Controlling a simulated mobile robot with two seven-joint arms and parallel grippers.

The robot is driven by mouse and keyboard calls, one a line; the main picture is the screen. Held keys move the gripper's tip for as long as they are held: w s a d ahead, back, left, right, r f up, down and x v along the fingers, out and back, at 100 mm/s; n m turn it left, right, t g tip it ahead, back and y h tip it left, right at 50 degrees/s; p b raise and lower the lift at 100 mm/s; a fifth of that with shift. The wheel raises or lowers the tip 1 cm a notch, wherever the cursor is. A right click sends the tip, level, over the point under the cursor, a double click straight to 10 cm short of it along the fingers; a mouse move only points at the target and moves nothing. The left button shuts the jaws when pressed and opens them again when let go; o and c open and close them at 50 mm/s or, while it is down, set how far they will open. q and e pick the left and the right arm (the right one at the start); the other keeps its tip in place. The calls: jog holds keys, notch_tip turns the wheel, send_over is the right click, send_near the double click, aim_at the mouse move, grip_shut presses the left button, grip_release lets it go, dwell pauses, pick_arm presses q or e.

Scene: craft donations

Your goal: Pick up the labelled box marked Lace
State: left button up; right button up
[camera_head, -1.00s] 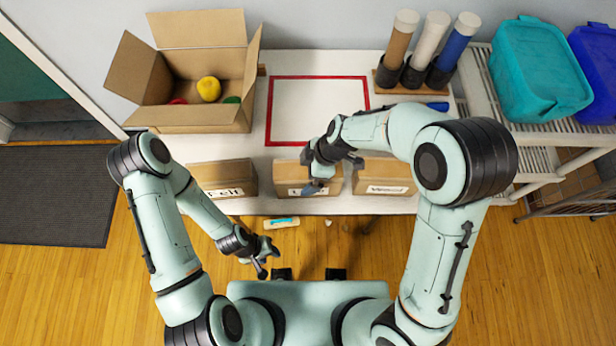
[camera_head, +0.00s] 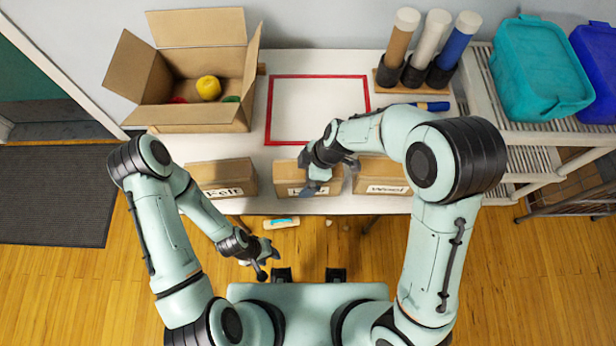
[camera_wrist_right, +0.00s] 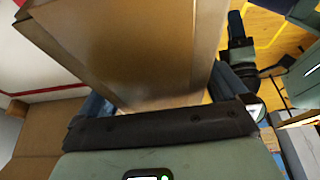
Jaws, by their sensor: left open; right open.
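Three brown cardboard boxes stand in a row along the front of the white table. The middle box (camera_head: 289,181) has a white label mostly covered by my right gripper, so its word cannot be read. The left box (camera_head: 222,175) reads Felt and the right box (camera_head: 383,172) reads Wool. My right gripper (camera_head: 332,174) is open over the middle box. In the right wrist view a brown box (camera_wrist_right: 135,40) fills the space between the spread fingers; contact is unclear. My left gripper (camera_head: 268,257) is open and empty, in front of the table.
An open carton (camera_head: 195,118) with colourful items stands at the back left. A red-outlined square (camera_head: 318,76) on the table is empty. A holder (camera_head: 405,80) with three tubes stands at the back right. Teal (camera_head: 540,70) and blue (camera_head: 597,70) bins sit on a rack.

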jog(key=shift+f, duration=0.1)
dwell(0.4)
jog(key=c, duration=1.2)
jog(key=shift+c, duration=0.2)
